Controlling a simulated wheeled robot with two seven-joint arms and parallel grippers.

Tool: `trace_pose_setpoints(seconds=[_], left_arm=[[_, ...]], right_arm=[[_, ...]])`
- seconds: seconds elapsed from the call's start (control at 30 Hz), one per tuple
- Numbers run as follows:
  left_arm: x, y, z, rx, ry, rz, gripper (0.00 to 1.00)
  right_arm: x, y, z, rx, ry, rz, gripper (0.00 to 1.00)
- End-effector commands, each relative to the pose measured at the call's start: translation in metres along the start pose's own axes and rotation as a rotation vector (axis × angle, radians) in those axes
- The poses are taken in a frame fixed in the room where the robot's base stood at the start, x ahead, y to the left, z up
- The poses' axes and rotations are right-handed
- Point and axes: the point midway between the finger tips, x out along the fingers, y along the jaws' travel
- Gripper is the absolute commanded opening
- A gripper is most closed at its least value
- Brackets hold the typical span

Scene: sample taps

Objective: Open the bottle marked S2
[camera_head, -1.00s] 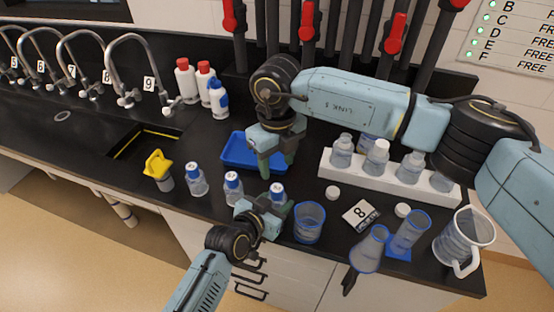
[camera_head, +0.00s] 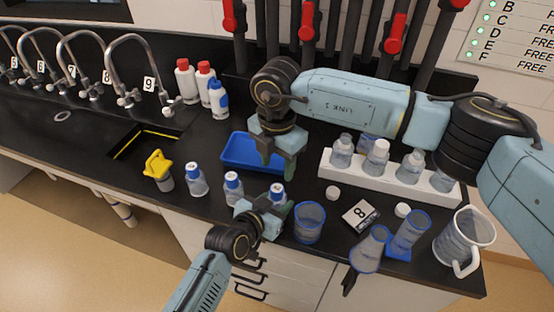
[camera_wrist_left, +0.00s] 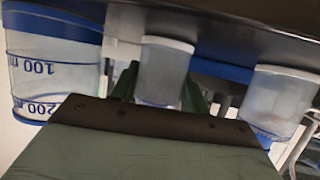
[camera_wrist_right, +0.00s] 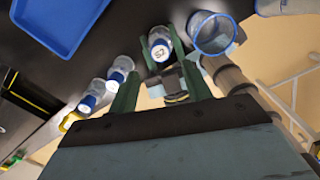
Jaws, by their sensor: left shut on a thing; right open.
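The bottle marked S2 (camera_head: 278,198) is clear with a blue-and-white cap and stands upright at the counter's front. Its cap, reading S2 (camera_wrist_right: 160,51), shows in the right wrist view. My left gripper (camera_head: 266,209) is shut around its body from the front; the left wrist view shows the bottle body (camera_wrist_left: 164,70) between the fingers. My right gripper (camera_head: 277,165) is open and empty, pointing down above and behind the cap, apart from it. In the right wrist view the cap lies beyond the gap between the fingers.
A blue-rimmed beaker (camera_head: 309,223) stands close to the right of S2. Two similar bottles (camera_head: 233,189) (camera_head: 196,180) stand to its left. A blue tray (camera_head: 235,152) lies behind. A white rack (camera_head: 330,168) with several bottles is at the right, near loose white caps (camera_head: 333,192).

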Motion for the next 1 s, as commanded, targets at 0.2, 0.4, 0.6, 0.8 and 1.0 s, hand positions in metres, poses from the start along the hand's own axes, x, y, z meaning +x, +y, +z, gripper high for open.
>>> trace_pose_setpoints(seconds=[0.2, 0.4, 0.6, 0.8, 1.0], left_arm=[[0.000, 0.000, 0.001, 0.000, -0.001, 0.000, 0.00], [0.000, 0.000, 0.001, 0.000, -0.001, 0.000, 0.00], [0.000, 0.000, 0.001, 0.000, -0.001, 0.000, 0.00], [0.000, 0.000, 0.001, 0.000, -0.001, 0.000, 0.00], [0.000, 0.000, 0.001, 0.000, -0.001, 0.000, 0.00]], right_arm=[[0.032, -0.001, -0.001, 0.001, 0.002, -0.005, 0.49], [0.061, 0.000, -0.001, 0.001, 0.001, -0.003, 0.49], [0.075, 0.000, -0.001, 0.000, 0.001, -0.001, 0.49], [0.076, 0.000, 0.000, -0.001, 0.000, -0.001, 0.49], [0.076, 0.000, 0.000, -0.001, 0.000, -0.001, 0.33]])
